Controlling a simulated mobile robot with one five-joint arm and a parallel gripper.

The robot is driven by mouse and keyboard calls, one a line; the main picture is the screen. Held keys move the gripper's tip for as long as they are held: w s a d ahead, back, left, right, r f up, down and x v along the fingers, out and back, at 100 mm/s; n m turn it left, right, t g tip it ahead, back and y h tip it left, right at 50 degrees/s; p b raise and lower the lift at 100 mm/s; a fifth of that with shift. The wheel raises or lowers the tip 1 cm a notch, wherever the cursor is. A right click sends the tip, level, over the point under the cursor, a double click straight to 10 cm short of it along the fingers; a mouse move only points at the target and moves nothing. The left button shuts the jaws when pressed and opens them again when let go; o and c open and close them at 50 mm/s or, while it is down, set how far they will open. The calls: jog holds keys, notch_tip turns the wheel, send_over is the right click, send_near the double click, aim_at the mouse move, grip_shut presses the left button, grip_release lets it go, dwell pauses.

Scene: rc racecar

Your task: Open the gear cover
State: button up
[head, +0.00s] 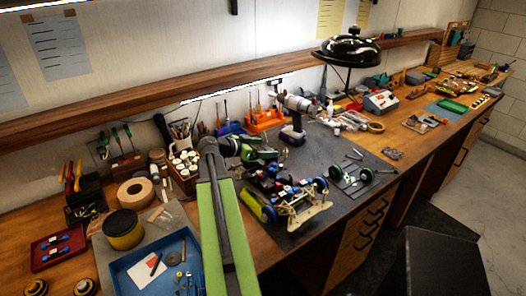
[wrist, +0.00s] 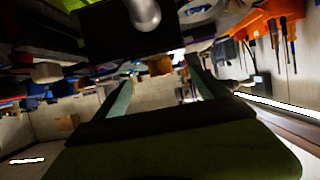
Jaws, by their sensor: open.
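The RC racecar (head: 288,198) stands on the dark grey mat (head: 345,215) in the head view. I cannot pick out the gear cover among these small parts. My green arm reaches up from the bottom of the head view, left of the car. My gripper (head: 266,156) is above and behind the car's left part, apart from it. In the wrist view its two fingers (wrist: 160,76) stand wide apart with nothing held between them. The car is not clearly seen in the wrist view.
A cordless drill (head: 295,118) stands behind the car. An orange tool holder (head: 265,120) is at the back. Loose axles with green wheels (head: 366,176) lie right of the car. A blue tray (head: 150,268) and a tape roll (head: 135,193) are at left. The mat's front right is clear.

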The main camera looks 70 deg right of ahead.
jog(key=c, duration=1.4)
